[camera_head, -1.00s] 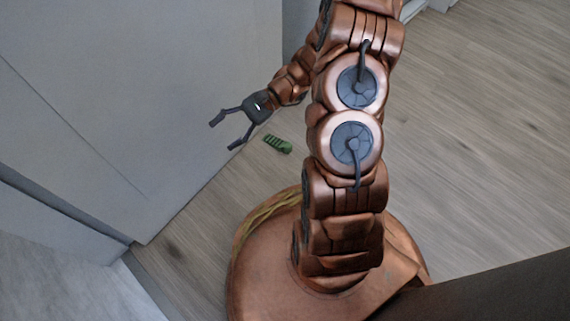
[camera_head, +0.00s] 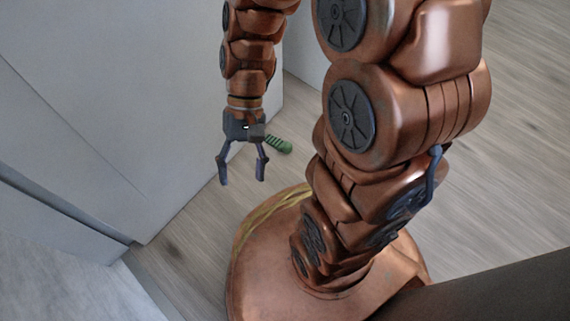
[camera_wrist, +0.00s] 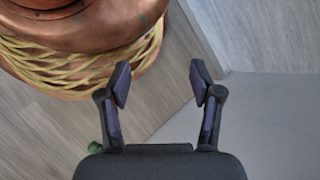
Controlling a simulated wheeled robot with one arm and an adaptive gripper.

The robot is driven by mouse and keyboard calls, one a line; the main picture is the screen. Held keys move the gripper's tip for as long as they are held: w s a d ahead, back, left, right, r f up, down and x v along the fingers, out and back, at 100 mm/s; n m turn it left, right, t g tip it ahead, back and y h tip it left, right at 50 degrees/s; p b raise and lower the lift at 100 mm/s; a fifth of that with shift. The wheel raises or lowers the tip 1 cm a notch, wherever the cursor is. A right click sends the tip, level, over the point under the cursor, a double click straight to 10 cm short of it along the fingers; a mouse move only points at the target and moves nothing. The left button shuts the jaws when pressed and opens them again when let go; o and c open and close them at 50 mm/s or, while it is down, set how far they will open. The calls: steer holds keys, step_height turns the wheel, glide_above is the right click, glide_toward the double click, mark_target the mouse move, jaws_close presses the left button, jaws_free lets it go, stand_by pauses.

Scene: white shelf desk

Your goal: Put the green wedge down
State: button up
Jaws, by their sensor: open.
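The green wedge (camera_head: 279,144) lies on the wood floor near the white panel, ridged on top and partly hidden behind my gripper. My gripper (camera_head: 242,182) is open and empty, its two fingers pointing down in the head view. It appears in front of and a little left of the wedge, apart from it. In the wrist view my open fingers (camera_wrist: 158,78) have nothing between them. A small bit of the green wedge (camera_wrist: 95,148) shows at the lower left, beside the base of the left finger.
A large white panel (camera_head: 130,110) of the desk stands on the left, close to my gripper. The wood floor (camera_head: 510,190) is clear on the right. My round copper base with yellow cables fills the lower middle.

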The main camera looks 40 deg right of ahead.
steer(key=s+d+r+n+t+h, duration=0.2)
steer(key=s+d+r+n+h, duration=0.1)
steer(key=s+d+h, duration=0.2)
steer(key=shift+s+d+t, duration=0.3)
steer(key=shift+s+d, duration=0.05)
steer(key=shift+d, duration=0.4)
step_height(320, 180, up, 50)
steer(key=s+t+p, duration=0.1)
steer(key=s+p, duration=0.1)
steer(key=p, duration=4.6)
steer(key=shift+c, duration=0.2)
